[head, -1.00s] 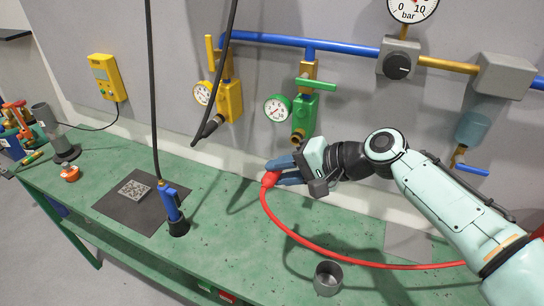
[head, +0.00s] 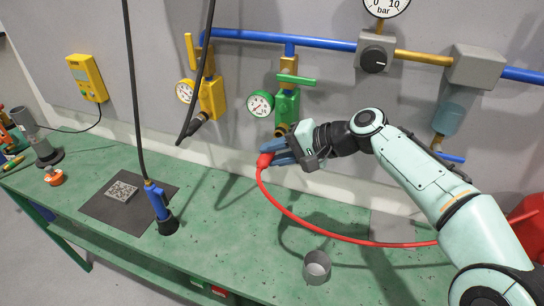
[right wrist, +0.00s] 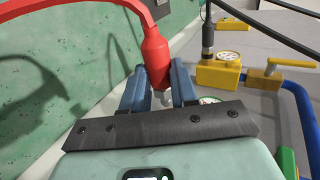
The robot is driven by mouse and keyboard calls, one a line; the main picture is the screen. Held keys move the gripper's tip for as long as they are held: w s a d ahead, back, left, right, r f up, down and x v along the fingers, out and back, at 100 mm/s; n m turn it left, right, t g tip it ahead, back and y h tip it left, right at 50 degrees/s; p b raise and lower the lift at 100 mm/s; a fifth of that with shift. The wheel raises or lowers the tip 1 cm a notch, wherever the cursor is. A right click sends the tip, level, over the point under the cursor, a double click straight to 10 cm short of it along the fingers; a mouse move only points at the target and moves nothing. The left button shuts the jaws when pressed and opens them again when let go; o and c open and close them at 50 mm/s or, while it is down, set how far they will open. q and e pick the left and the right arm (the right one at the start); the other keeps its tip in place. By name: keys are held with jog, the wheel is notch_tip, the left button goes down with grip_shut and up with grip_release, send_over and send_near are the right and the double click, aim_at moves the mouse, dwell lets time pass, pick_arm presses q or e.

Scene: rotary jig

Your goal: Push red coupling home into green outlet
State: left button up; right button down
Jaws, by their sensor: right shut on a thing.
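The red coupling (head: 265,160), on the end of a red hose (head: 300,220), is held between the blue fingers of my right gripper (head: 282,154). In the right wrist view, the red coupling (right wrist: 155,55) sits between the two fingers (right wrist: 160,88), with a grey tip below its red body. The green outlet (head: 287,104) hangs from the blue pipe, with a green handle and a round gauge. Its brassy mouth (head: 282,129) is just above my gripper, and the coupling is below and left of it, apart from it. My left gripper is not in view.
A yellow outlet (head: 211,98) hangs to the left, with a black hose in front. A blue tool (head: 160,205) hangs on a cable above the green bench (head: 235,225). The bench between the tool and the hose is clear.

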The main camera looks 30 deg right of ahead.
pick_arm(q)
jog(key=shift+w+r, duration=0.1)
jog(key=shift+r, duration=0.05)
pick_arm(e)
jog(key=shift+w+d, duration=0.3)
jog(key=shift+d, duration=0.05)
dwell(1.1)
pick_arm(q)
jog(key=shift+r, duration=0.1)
pick_arm(e)
jog(key=shift+w+d, duration=0.1)
jog(key=shift+d, duration=0.05)
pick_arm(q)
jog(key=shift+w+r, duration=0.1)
pick_arm(e)
jog(key=shift+w+d, duration=0.25)
pick_arm(q)
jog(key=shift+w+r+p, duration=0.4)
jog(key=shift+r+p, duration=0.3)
jog(key=shift+p, duration=0.1)
pick_arm(e)
jog(key=shift+w+d, duration=0.8)
jog(key=shift+d, duration=0.2)
jog(key=c, duration=0.8)
grip_release()
jog(key=shift+w, duration=0.1)
